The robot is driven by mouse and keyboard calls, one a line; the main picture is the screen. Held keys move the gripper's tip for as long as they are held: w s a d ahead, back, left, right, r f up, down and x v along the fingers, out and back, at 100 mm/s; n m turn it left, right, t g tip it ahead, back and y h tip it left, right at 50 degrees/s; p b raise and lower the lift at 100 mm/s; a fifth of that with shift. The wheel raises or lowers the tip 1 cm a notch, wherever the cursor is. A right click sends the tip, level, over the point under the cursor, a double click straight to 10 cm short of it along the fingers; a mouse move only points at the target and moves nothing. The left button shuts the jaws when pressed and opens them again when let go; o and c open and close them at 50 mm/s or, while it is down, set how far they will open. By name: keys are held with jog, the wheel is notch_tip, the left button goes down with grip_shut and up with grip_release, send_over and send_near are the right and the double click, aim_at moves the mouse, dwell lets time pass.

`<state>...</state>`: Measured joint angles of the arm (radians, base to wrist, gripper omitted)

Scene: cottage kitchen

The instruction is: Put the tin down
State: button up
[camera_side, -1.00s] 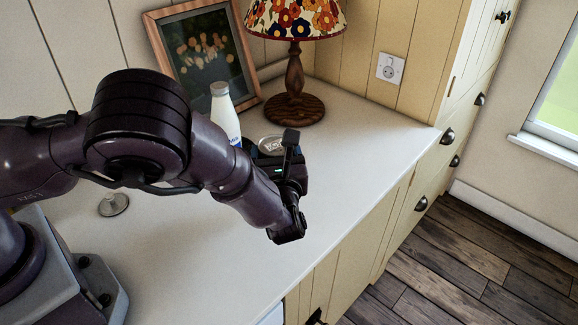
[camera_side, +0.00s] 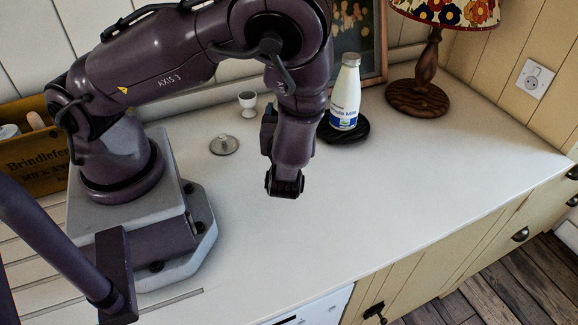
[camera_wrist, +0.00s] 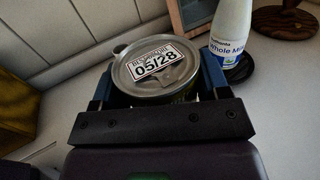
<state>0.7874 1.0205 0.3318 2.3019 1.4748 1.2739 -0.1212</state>
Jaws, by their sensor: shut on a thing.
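The tin (camera_wrist: 160,84) is a short round metal can. Its lid carries a pull tab and a white label reading 05/28. In the wrist view it sits between the two blue fingers of my gripper (camera_wrist: 157,82), which is shut on it. In the side view my gripper (camera_side: 268,124) is left of the milk bottle, and my wrist hides the tin. I cannot tell whether the tin's base touches the white worktop (camera_side: 330,220).
A milk bottle (camera_side: 345,95) stands on a dark round base (camera_side: 357,133) to the right. A lamp (camera_side: 420,90) and picture frame (camera_side: 372,40) stand behind. The front worktop is clear.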

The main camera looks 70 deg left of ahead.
jog(key=f, duration=0.1)
jog(key=s+f, duration=0.1)
jog(key=f, duration=0.1)
jog(key=a+f, duration=0.1)
jog(key=shift+s+f, duration=0.15)
jog(key=shift+f, duration=2.05)
jog(key=shift+f, duration=0.15)
jog(key=o, duration=1.1)
